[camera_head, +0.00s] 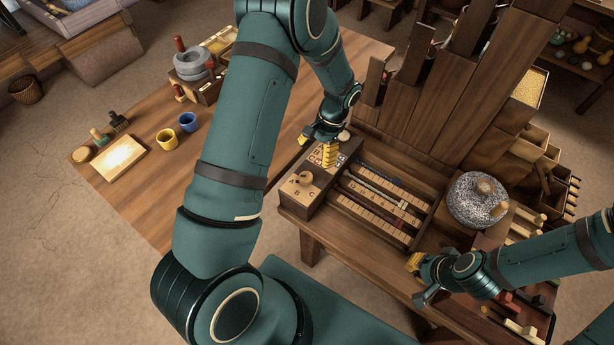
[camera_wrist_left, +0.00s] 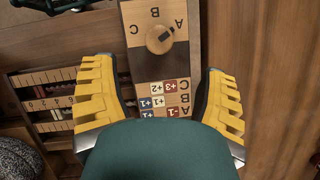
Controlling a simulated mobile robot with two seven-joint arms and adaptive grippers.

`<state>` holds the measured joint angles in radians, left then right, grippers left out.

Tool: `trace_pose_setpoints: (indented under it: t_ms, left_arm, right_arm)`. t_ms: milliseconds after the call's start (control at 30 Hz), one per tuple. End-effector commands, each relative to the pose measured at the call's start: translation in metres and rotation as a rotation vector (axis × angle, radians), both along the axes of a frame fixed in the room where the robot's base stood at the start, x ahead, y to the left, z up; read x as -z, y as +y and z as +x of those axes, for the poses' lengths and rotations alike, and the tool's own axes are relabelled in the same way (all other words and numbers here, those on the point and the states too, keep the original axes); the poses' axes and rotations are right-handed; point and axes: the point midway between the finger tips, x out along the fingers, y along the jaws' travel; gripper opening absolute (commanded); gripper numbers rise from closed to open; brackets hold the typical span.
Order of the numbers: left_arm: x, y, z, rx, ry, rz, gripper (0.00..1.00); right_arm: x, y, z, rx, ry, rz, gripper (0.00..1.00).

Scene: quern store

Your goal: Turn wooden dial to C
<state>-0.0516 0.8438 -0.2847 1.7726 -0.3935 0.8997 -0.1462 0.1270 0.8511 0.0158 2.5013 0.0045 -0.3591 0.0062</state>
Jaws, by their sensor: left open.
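The wooden dial (camera_head: 302,178) is a round pale knob on top of a long wooden box (camera_head: 318,190), with the letters A, B and C around it. In the left wrist view the dial (camera_wrist_left: 159,40) has a dark mark that points toward the A. My left gripper (camera_head: 329,154) is open above the same box, over the coloured number tiles behind the dial. In the left wrist view its yellow fingers stand apart on either side of the box, and the dial is beyond them, untouched. My right gripper (camera_head: 413,277) is at the bench's front right, away from the dial; its opening is unclear.
Slotted racks with numbered strips (camera_head: 380,199) lie right of the box. A speckled quern stone (camera_head: 477,199) stands farther right, beside stepped drawers. The table (camera_head: 150,190) at left carries two cups and a pale board (camera_head: 117,157). Tall wooden panels rise behind the racks.

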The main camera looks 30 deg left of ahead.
Motion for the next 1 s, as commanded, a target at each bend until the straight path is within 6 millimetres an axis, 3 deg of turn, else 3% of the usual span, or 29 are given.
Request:
trace_pose_setpoints:
  t_ms: [200, 433, 633, 933, 967, 1000]
  left_arm:
    - [0.043, 0.006, -0.018, 0.001, 0.004, 0.0, 0.73]
    - [0.075, 0.01, -0.03, 0.001, 0.003, 0.0, 0.73]
    - [0.087, 0.012, -0.034, 0.0, 0.001, -0.001, 0.73]
    - [0.088, 0.012, -0.035, 0.0, 0.0, -0.001, 0.73]
    - [0.088, 0.012, -0.035, 0.0, 0.0, -0.001, 0.68]
    - [0.088, 0.012, -0.035, 0.0, 0.0, -0.001, 0.54]
  right_arm:
    - [0.007, 0.0, -0.002, -0.003, 0.005, 0.001, 0.0]
    - [0.011, 0.0, -0.004, -0.006, 0.008, 0.002, 0.0]
    - [0.012, 0.001, -0.004, -0.007, 0.01, 0.002, 0.0]
    - [0.012, 0.001, -0.004, -0.007, 0.01, 0.002, 0.0]
    - [0.012, 0.001, -0.004, -0.007, 0.01, 0.002, 0.0]
    - [0.012, 0.001, -0.004, -0.007, 0.01, 0.002, 0.0]
